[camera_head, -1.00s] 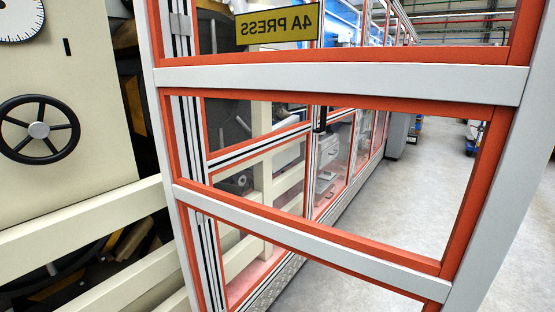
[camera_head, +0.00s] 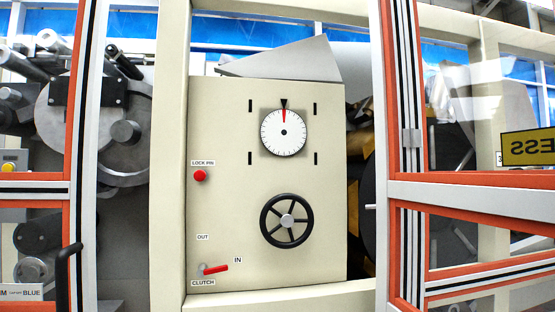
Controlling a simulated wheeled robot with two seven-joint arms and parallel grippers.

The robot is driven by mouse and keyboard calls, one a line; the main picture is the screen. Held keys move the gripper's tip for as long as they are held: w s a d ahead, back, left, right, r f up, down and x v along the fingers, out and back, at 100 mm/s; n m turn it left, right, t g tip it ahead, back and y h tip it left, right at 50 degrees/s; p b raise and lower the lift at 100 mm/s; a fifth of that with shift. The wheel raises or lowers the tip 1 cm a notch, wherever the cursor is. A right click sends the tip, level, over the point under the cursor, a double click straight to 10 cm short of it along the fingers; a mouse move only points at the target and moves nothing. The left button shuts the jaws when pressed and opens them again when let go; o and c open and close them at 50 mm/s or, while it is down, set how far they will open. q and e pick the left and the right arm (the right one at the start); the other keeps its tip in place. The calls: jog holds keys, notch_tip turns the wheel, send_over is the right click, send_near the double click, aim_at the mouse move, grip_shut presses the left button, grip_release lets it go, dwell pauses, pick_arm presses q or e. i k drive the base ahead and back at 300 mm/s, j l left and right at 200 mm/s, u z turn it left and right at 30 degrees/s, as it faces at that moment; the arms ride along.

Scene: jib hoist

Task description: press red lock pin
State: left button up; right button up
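The red lock pin (camera_head: 200,176) is a round red knob on the left side of the cream machine panel (camera_head: 235,130), just under a "LOCK PIN" label (camera_head: 203,163). A white dial (camera_head: 284,132) with a red pointer straight up sits at the upper middle. A black handwheel (camera_head: 287,221) is below it. A clutch lever (camera_head: 215,268) with a red handle lies at the lower left, its handle pointing right toward the "IN" label. Neither of my grippers shows in the head view.
An orange-and-grey framed door (camera_head: 400,190) with clear panes stands open at the right, bearing a yellow sign (camera_head: 528,147) read in reverse. Another framed panel (camera_head: 72,140) with a black handle (camera_head: 64,275) is at the left. A cream rail (camera_head: 270,300) crosses below the panel.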

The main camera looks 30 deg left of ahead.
aim_at(199, 175)
jog(key=j+u, duration=0.2)
jog(key=u, duration=0.75)
jog(key=i+l, duration=0.05)
